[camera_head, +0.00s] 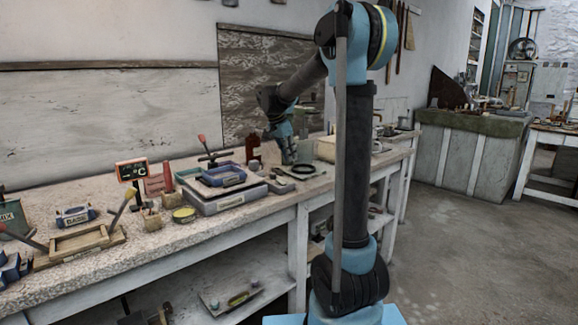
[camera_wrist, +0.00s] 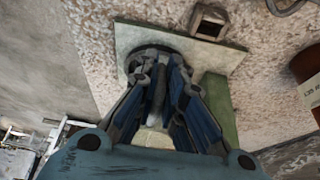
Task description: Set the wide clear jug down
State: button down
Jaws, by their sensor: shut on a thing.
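My gripper (camera_head: 288,158) is low over the back of the workbench, pointing down. In the wrist view its blue fingers (camera_wrist: 158,72) are closed in on a faint clear thing, the wide clear jug (camera_wrist: 152,52), whose rounded outline shows at the fingertips. The jug is hard to make out, and the fingers hide much of it. In the wrist view it overlaps a pale flat plate (camera_wrist: 215,58) with a green bar (camera_wrist: 218,100) beside it. I cannot tell whether the jug's base touches anything.
A brown bottle (camera_head: 253,147) stands left of my gripper; it also shows in the wrist view (camera_wrist: 308,72). A dark ring (camera_head: 309,170) lies near the bench's front edge. Blue-grey trays (camera_head: 232,200) lie to the left. A small square block (camera_wrist: 209,22) is beyond the fingers.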

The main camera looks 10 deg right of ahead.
jog(key=shift+s+f, duration=0.1)
jog(key=shift+f, duration=1.85)
jog(key=c, duration=1.7)
grip_release()
jog(key=v, duration=1.2)
jog(key=s+d+f+n+y, duration=0.1)
jog(key=s+d+f+n, duration=0.3)
jog(key=s, duration=0.7)
jog(key=s+d+f+n+y, duration=0.15)
jog(key=s+d+f, duration=0.4)
jog(key=s, duration=0.55)
jog(key=s+f+n, duration=0.2)
jog(key=s+f, duration=0.3)
jog(key=s+d+f+n+y, duration=0.1)
jog(key=s+f+n, duration=0.1)
jog(key=s+f, duration=0.3)
jog(key=s+d+f+n, duration=0.1)
jog(key=s+f+n, duration=0.1)
jog(key=s+f, duration=0.4)
jog(key=shift+s, duration=0.25)
